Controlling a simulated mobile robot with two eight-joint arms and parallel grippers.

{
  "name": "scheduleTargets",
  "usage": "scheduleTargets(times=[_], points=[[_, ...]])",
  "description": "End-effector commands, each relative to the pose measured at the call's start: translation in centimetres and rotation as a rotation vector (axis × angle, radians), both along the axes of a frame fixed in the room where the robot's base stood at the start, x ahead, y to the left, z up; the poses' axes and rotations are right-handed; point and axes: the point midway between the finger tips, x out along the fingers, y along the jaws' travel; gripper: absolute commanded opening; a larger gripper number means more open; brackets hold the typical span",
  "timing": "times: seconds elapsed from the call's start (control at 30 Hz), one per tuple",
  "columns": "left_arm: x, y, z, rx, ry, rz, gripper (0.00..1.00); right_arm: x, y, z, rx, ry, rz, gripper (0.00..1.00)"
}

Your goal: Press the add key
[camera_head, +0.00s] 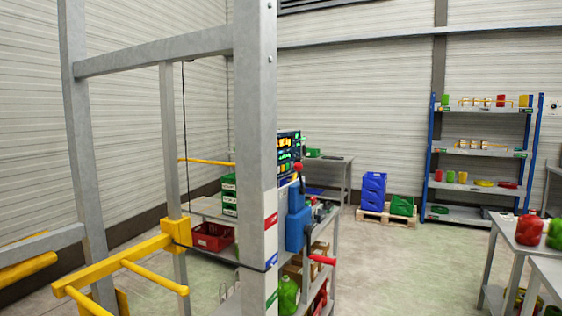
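A blue clipper unit (297,228) with a red-knobbed lever stands below the panel. Neither of my grippers is in view.
A tall grey metal post (256,130) and frame stand close in front. A yellow bracket (110,266) with arms juts out at the lower left. Blue crates (374,188), a blue-posted shelf (478,132) and a grey table (510,236) stand right. The middle-right floor is clear.

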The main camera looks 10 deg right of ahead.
Motion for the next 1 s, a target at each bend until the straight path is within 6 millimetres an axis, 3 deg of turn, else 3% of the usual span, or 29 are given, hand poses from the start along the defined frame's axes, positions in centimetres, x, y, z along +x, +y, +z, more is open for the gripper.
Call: scheduleTargets(times=[0.03,0.13,1.0], points=[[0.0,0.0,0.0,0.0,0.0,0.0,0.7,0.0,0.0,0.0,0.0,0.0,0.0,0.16],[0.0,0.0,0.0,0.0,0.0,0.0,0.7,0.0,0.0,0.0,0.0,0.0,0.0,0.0],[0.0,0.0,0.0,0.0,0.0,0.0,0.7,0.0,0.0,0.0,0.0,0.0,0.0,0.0]])
